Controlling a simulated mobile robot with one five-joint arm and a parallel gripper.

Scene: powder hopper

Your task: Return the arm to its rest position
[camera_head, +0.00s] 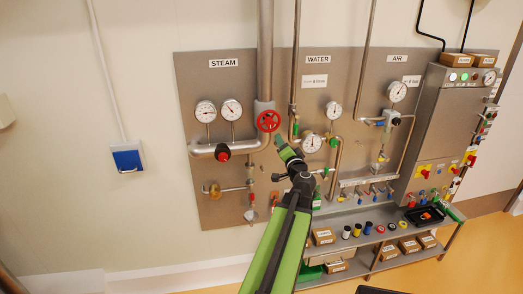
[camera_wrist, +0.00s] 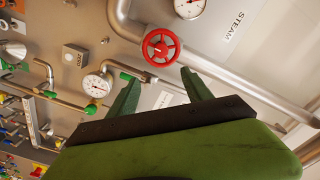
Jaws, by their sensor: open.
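My green arm (camera_head: 285,240) reaches up from the bottom of the head view toward the wall panel. My gripper (camera_head: 279,140) is in front of the panel, just below and right of a red handwheel (camera_head: 268,121) on the steam pipe. In the wrist view my gripper (camera_wrist: 160,88) shows two green fingers spread apart with nothing between them. The red handwheel (camera_wrist: 161,47) lies beyond the fingertips, apart from them.
The steel panel (camera_head: 245,80) carries pipes, gauges and valves marked STEAM, WATER and AIR. A control cabinet (camera_head: 445,120) stands at the right. Below is a shelf (camera_head: 385,245) with small coloured items, a black tray (camera_head: 425,216) and boxes. The wall left of the panel is mostly bare.

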